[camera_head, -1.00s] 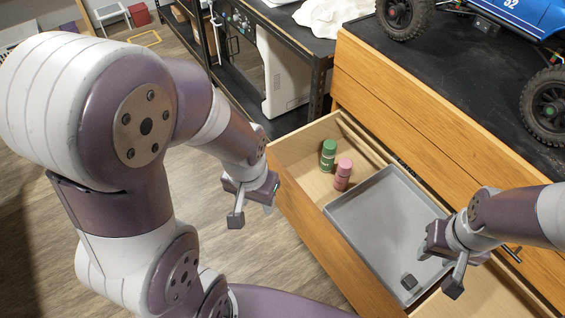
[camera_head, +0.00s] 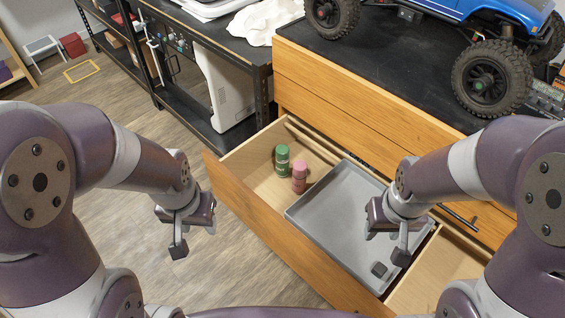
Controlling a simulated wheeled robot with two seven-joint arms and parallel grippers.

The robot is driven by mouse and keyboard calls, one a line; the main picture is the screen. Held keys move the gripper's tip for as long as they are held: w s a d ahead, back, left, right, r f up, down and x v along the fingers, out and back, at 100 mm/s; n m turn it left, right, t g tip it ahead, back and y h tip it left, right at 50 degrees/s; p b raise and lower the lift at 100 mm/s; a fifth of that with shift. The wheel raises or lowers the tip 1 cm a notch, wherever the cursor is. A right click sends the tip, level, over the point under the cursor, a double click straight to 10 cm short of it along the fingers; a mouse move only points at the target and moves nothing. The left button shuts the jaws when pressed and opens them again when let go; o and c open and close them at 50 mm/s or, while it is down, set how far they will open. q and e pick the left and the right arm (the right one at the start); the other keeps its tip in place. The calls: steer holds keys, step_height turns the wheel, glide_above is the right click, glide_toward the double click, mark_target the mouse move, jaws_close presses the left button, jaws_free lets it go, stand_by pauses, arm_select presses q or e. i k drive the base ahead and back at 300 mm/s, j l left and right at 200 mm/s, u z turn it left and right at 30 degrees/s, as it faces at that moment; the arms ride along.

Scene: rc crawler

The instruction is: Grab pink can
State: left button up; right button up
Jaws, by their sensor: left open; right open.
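The pink can (camera_head: 299,177) stands upright in the open wooden drawer, beside a green can (camera_head: 282,159) and close to the grey tray's upper left edge. My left gripper (camera_head: 196,232) is open and empty, outside the drawer's front, to the left of and below the pink can in the picture. My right gripper (camera_head: 389,238) is open and empty over the right part of the grey tray (camera_head: 335,207).
The drawer front (camera_head: 262,235) lies between my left gripper and the cans. A blue RC crawler (camera_head: 440,10) stands on the cabinet's black top. A black shelf rack (camera_head: 190,110) stands at the back left.

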mark_target(298, 182)
steer(key=z, duration=0.6)
steer(key=i+j+z, duration=0.1)
steer(key=j+z, duration=0.15)
steer(key=z, duration=0.15)
steer(key=j+z, duration=0.25)
steer(key=z, duration=0.2)
steer(key=i+j+z, duration=0.1)
steer(key=j+z, duration=0.45)
steer(key=z, duration=0.3)
steer(key=k+j, duration=0.1)
steer(key=j, duration=0.3)
steer(key=j+z, duration=0.1)
steer(key=j, duration=0.3)
steer(key=k+j, duration=0.15)
steer(key=j, duration=0.2)
steer(key=z, duration=0.05)
